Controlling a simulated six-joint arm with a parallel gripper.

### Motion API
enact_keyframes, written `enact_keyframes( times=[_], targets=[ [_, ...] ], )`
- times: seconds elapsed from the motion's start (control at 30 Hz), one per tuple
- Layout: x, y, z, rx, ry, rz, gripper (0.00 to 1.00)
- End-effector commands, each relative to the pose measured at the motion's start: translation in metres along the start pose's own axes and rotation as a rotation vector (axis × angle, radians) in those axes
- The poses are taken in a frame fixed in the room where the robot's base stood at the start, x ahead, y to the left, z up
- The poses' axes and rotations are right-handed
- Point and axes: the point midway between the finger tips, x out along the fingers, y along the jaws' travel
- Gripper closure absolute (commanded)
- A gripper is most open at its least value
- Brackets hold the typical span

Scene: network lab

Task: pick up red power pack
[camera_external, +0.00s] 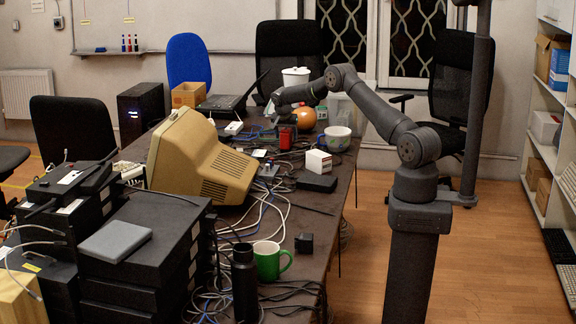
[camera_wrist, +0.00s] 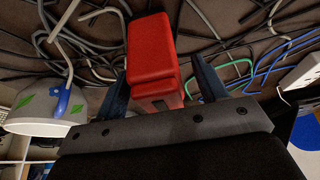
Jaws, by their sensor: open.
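The red power pack (camera_external: 287,138) is a small red block standing on the dark table, below the end of my arm. In the wrist view the red power pack (camera_wrist: 152,50) lies between the two fingers of my gripper (camera_wrist: 157,72). The fingers are spread, with one on each side of it, and a small gap shows on the right. My gripper (camera_external: 283,118) is low over the power pack in the external view, pointing down. Its fingertips are too small there to make out.
A white bowl (camera_external: 337,138) stands right of the power pack and shows in the wrist view (camera_wrist: 42,108). An orange ball (camera_external: 305,118) is behind it. A white box (camera_external: 318,162) and a black box (camera_external: 317,183) are nearer the front. Loose cables (camera_wrist: 240,50) surround the pack.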

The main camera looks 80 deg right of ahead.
Motion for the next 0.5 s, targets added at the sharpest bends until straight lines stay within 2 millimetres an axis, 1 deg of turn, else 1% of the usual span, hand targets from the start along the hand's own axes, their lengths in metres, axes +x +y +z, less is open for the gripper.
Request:
enact_keyframes(
  times=[0.03, 0.1, 0.37, 0.47, 0.5],
  targets=[
    [0.0063, 0.0008, -0.0003, 0.001, 0.0, 0.001, 0.35],
    [0.0111, 0.0007, -0.0003, 0.001, 0.0, 0.001, 0.35],
    [0.0128, 0.0005, -0.0004, 0.001, 0.001, 0.0, 0.35],
    [0.0128, 0.0005, -0.0004, 0.001, 0.001, 0.0, 0.52],
    [0.0127, 0.0004, -0.0003, 0.001, 0.001, 0.0, 0.6]
  ],
)
